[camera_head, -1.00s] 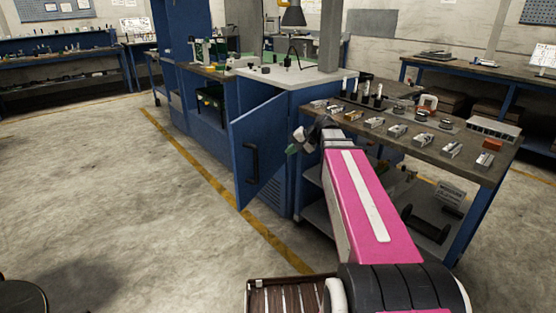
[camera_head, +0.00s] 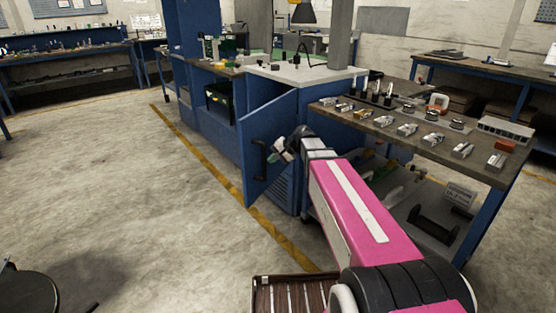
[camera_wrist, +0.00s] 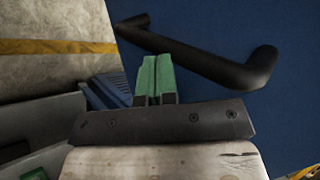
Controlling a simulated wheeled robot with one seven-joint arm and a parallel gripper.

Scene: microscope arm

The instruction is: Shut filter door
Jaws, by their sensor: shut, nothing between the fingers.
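The blue filter door (camera_head: 258,185) stands open at the side of the blue cabinet, its outer face with a black handle (camera_head: 260,157) turned toward me. In the wrist view the blue panel (camera_wrist: 230,85) fills the upper right, and the black handle (camera_wrist: 205,60) runs diagonally across it. My gripper (camera_head: 277,152) is in front of the door face, just right of the handle in the head view. Its green fingertips (camera_wrist: 155,78) are together and empty, seen below and left of the handle in the wrist view. I cannot tell whether they touch the door.
A workbench (camera_head: 400,135) with several small metal parts stands right of my arm. The cabinet has a light top (camera_head: 300,74) and an open compartment (camera_head: 220,105) beyond the door.

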